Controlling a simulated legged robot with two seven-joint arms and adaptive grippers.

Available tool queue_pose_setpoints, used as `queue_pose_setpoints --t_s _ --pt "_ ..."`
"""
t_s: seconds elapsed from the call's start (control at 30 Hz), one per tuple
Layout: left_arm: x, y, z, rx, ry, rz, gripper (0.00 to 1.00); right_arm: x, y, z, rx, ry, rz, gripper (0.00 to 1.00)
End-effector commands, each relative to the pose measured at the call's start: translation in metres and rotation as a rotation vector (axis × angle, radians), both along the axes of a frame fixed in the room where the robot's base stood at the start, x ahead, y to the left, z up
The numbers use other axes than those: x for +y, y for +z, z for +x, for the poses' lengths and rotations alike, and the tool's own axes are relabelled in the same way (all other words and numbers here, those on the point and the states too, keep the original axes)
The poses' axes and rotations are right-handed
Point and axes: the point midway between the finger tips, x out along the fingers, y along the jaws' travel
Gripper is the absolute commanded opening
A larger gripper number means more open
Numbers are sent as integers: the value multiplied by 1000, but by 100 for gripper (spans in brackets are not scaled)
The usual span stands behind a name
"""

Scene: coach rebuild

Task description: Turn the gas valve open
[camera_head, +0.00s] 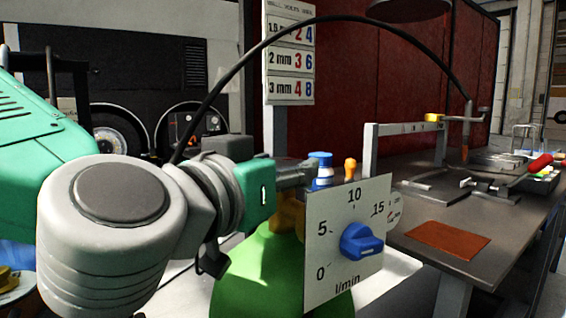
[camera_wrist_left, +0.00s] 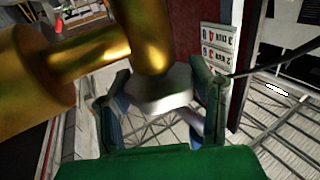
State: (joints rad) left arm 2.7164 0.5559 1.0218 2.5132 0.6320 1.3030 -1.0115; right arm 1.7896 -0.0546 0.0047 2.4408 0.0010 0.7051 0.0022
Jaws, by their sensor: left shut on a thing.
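A green gas cylinder (camera_head: 255,275) stands in front of me with brass valve fittings (camera_head: 288,212) on top, mostly hidden by my arm and a dial plate. My left gripper (camera_head: 295,173) is at these fittings. In the left wrist view, thick brass pipes (camera_wrist_left: 150,35) end in a pale grey knob (camera_wrist_left: 162,90). My left gripper's fingers (camera_wrist_left: 164,97) are shut on this knob, one on each side. The white dial plate (camera_head: 328,268), marked 0 to 15 and l/min, carries a blue knob (camera_head: 361,242). My right gripper is not in view.
A blue and white cap (camera_head: 321,170) and an orange-topped part (camera_head: 350,168) rise behind the plate. A black hose (camera_head: 345,18) arches overhead. A metal workbench (camera_head: 420,205) at right bears a brown sheet (camera_head: 448,240) and tools. A number sign (camera_head: 290,55) stands behind.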

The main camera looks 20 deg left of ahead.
Motion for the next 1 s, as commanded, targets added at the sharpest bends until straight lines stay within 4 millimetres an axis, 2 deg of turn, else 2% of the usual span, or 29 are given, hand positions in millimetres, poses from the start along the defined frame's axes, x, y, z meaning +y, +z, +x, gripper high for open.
queue_pose_setpoints --t_s 0.3,0.83,0.87,0.9,1.0 --pt "0 2 0 -4 115 3 20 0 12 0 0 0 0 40" --pt "1 2 0 -9 137 0 20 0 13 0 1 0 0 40" --pt "1 2 0 -9 137 0 59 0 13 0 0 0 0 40" --pt "1 2 0 -9 137 0 71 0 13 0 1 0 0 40" --pt "1 2 0 -7 137 0 71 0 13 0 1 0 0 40"
